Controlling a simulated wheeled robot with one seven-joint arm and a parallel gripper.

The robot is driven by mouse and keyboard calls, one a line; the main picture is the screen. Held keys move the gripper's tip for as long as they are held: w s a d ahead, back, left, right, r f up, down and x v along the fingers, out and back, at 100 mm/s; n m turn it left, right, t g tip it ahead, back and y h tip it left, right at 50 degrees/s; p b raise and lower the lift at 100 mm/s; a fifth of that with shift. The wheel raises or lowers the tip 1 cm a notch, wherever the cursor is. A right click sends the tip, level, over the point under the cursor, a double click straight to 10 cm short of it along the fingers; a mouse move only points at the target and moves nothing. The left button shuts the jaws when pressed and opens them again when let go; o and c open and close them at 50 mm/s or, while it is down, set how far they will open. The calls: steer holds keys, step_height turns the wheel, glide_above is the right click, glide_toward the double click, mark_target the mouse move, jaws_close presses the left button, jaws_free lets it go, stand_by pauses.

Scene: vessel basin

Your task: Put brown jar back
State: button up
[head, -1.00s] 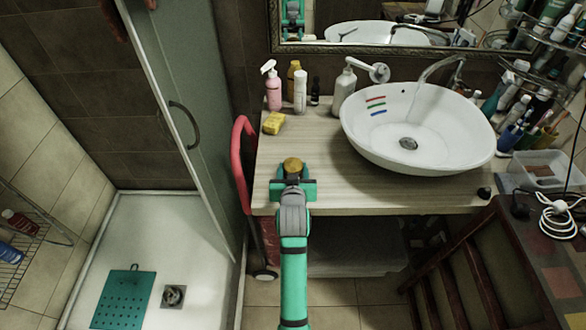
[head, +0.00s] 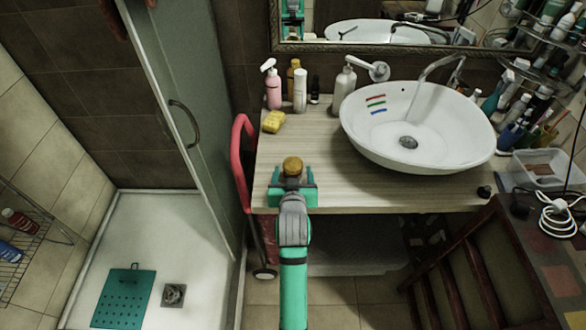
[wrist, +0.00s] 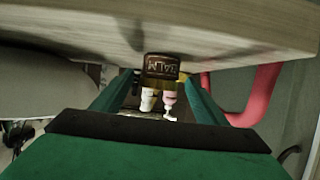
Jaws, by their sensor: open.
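The brown jar (head: 292,166) with a yellowish-brown lid stands upright on the wooden counter near its front left edge. In the wrist view, which shows the counter upside down, the jar (wrist: 162,67) has pale lettering on its dark side. My gripper (head: 292,176) is open at the near side of the jar. In the wrist view its two green fingers (wrist: 160,80) point toward the jar, one on each side, with gaps beside it. How far the fingertips reach along the jar is hard to tell.
The white basin (head: 418,125) is to the right. A red curved frame (head: 240,160) is at the left edge.

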steer(key=v, duration=0.8)
steer(key=shift+s, duration=0.35)
steer(key=s+f, duration=0.5)
steer(key=s, duration=0.4)
steer(key=s+f, duration=0.5)
steer(key=s, duration=0.5)
steer(key=s+r+t, duration=0.1)
steer(key=s+r, duration=0.2)
steer(key=s, duration=1.4)
steer(key=shift+s+t, duration=0.4)
steer(key=shift+c, duration=0.4)
